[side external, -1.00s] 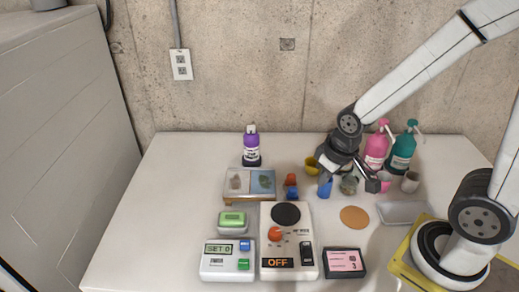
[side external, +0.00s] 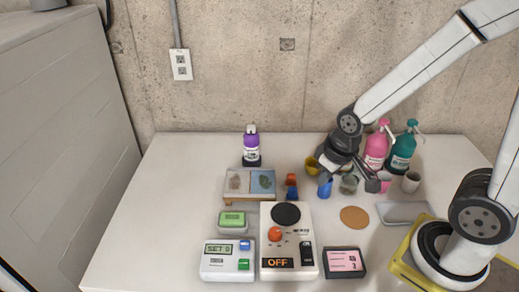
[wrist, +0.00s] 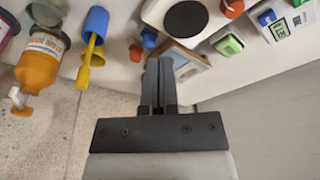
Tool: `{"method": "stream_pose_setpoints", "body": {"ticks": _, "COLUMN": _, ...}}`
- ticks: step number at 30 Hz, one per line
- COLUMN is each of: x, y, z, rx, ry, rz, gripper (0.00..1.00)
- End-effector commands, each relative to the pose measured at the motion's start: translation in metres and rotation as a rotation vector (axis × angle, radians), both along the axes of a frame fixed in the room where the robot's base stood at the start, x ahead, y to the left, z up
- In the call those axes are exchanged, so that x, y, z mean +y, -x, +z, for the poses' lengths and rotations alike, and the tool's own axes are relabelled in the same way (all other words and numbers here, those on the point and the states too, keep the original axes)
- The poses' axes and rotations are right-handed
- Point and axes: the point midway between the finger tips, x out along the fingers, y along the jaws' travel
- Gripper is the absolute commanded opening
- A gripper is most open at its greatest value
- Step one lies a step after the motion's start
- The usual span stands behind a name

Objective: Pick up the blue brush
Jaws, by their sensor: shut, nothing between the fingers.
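A short blue cylinder-like item (side external: 325,187) stands near the back right of the table, left of my gripper. In the wrist view it shows as a blue piece (wrist: 95,22) with a yellow stem-like part (wrist: 87,60) beside or in it. No bristles can be made out, so I cannot tell if it is the blue brush. A smaller blue piece (side external: 292,194) lies just left of it, next to an orange-red piece (side external: 291,179). My gripper (side external: 372,185) is shut and empty above the table, right of the blue item. Its fingers (wrist: 157,82) meet in the wrist view.
A pink bottle (side external: 376,150) and a teal bottle (side external: 404,152) stand behind my gripper. A hot plate (side external: 290,250) and a scale (side external: 228,262) fill the front. The left of the table is clear.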

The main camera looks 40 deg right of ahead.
Motion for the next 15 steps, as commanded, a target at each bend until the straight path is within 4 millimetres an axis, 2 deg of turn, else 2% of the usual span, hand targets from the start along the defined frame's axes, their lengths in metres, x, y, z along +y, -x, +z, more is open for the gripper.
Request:
{"method": "stream_pose_setpoints", "body": {"ticks": 6, "x": 0.0000, "y": 0.0000, "z": 0.0000, "rx": 0.000, "ry": 0.000, "rz": 0.000, "gripper": 0.00}}
{"method": "stream_pose_setpoints", "body": {"ticks": 11, "x": 0.0000, "y": 0.0000, "z": 0.0000, "rx": 0.000, "ry": 0.000, "rz": 0.000, "gripper": 0.51}}
{"method": "stream_pose_setpoints", "body": {"ticks": 12, "x": 0.0000, "y": 0.0000, "z": 0.0000, "rx": 0.000, "ry": 0.000, "rz": 0.000, "gripper": 0.56}}
{"method": "stream_pose_setpoints", "body": {"ticks": 15, "x": 0.0000, "y": 0.0000, "z": 0.0000, "rx": 0.000, "ry": 0.000, "rz": 0.000, "gripper": 0.56}}
